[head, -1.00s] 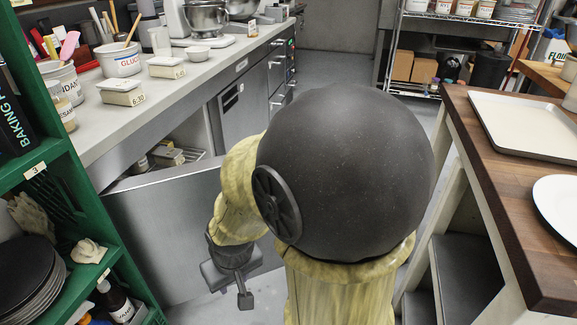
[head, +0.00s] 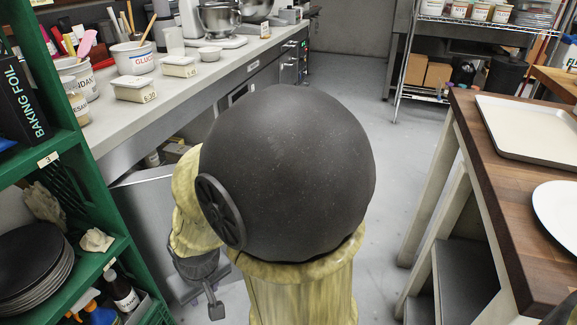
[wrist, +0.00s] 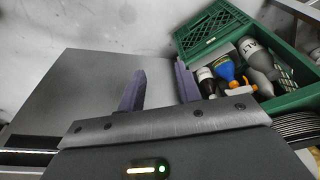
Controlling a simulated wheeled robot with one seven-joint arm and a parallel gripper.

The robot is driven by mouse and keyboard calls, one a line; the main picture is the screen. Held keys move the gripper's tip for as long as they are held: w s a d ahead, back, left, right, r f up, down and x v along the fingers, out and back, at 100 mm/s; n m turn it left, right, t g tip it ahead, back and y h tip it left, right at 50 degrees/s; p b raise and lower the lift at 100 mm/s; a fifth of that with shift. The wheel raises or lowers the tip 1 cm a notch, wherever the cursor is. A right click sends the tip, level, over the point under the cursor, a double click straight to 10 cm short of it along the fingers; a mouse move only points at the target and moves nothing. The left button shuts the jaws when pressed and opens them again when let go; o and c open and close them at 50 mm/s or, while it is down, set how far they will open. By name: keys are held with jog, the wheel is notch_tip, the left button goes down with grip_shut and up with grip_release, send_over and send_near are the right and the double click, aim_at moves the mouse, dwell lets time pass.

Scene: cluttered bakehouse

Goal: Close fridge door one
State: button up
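The fridge door (head: 150,215) is a flat grey steel panel standing open under the counter at the left in the head view. My arm hides its right part and most of the fridge opening. In the wrist view the grey panel (wrist: 85,85) fills the left, beside my gripper (wrist: 160,85). The two purple fingers stand apart with nothing seen between them. The left finger overlaps the panel's edge in the picture; I cannot tell whether it touches. In the head view my gripper (head: 213,300) is low, right of the door, partly hidden by my arm.
A green shelf rack (head: 95,185) with black plates (head: 35,260) stands close at the left. A green crate of bottles (wrist: 295,100) is right of my gripper. A wooden-topped table (head: 500,215) stands at the right. The floor (head: 395,150) between counter and table is clear.

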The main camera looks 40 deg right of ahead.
jog(key=w+d+f+m+t+h+p, duration=0.1)
jog(key=w+d+f+m+t+h, duration=0.25)
jog(key=w+d+m, duration=1.05)
jog(key=s+d+r+m+h, duration=0.1)
jog(key=d+r+m+h, duration=0.2)
jog(key=d+m+h, duration=0.3)
jog(key=s+d+r+m+h, duration=0.1)
jog(key=d+r+m+h, duration=0.2)
jog(key=d+m+h, duration=0.3)
jog(key=d+m, duration=0.1)
jog(key=m, duration=0.3)
jog(key=shift+s+d+r+p, duration=0.4)
jog(key=b+x, duration=0.1)
jog(key=x, duration=0.7)
jog(key=b+x, duration=0.2)
jog(key=x, duration=0.7)
jog(key=shift+d+f, duration=0.25)
